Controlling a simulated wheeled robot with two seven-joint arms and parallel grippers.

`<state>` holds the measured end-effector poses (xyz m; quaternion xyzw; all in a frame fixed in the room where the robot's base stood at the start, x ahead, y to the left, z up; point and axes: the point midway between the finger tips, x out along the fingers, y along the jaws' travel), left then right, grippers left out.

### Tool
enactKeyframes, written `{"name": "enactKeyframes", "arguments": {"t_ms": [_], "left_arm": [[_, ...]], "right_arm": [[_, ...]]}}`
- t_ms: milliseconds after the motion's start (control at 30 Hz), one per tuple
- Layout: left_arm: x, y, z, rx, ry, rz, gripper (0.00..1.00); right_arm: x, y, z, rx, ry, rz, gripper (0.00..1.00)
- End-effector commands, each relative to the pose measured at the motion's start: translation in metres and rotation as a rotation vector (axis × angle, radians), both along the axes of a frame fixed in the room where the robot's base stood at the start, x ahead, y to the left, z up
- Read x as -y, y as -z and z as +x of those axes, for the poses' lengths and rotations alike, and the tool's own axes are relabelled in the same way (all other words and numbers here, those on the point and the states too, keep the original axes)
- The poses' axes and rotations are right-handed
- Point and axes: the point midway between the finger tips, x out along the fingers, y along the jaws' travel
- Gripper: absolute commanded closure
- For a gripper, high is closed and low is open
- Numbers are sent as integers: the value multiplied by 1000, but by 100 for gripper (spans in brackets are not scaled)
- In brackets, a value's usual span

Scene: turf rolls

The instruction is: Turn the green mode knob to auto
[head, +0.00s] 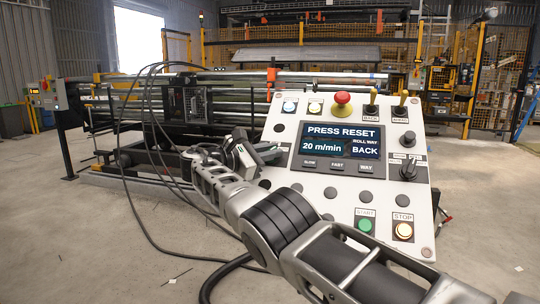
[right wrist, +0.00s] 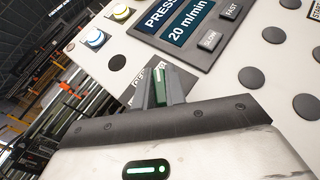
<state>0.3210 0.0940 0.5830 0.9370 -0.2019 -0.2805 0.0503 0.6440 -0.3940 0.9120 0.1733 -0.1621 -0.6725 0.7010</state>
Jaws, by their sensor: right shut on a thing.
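The control panel (head: 318,187) is a tilted white board with buttons, levers and a screen. The green mode knob (right wrist: 160,84) shows in the right wrist view on the panel's left side, with a dark label plate behind it. My right gripper (head: 262,152) reaches across the panel from the lower right. In the right wrist view its fingers (right wrist: 161,92) are shut around the green knob. The gripper hides the knob in the head view and most of its label, so I cannot read which mode it points to. My left gripper is not in view.
The screen (head: 337,142) reads PRESS RESET, 20 m/min and BACK. A red mushroom button (head: 342,98) and levers (head: 402,103) stand up along the panel's top. Green START (head: 365,226) and lit STOP (head: 403,231) buttons are low right. Black cables (head: 146,155) hang left of the panel.

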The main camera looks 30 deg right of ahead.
Motion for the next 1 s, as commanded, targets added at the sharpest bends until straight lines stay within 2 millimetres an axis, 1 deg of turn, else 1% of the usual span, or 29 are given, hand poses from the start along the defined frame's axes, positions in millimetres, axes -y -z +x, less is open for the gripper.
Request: {"name": "enactKeyframes", "arguments": {"t_ms": [267, 300, 367, 633, 733, 867, 1000], "left_arm": [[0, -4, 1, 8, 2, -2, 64], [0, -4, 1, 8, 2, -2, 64], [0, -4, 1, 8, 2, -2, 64], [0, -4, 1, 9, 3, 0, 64], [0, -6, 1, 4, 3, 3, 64], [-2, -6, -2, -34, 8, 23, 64], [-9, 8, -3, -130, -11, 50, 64]], "right_arm": [[0, -2, 0, 5, -2, 0, 100], [0, -2, 0, 5, -2, 0, 82], [0, -2, 0, 5, -1, 1, 65], [0, -1, 0, 2, 0, -1, 65], [-4, -2, 0, 1, 1, 0, 65], [-19, -5, -2, 1, 4, 0, 65], [-41, -7, -8, 0, 17, 0, 65]]}}
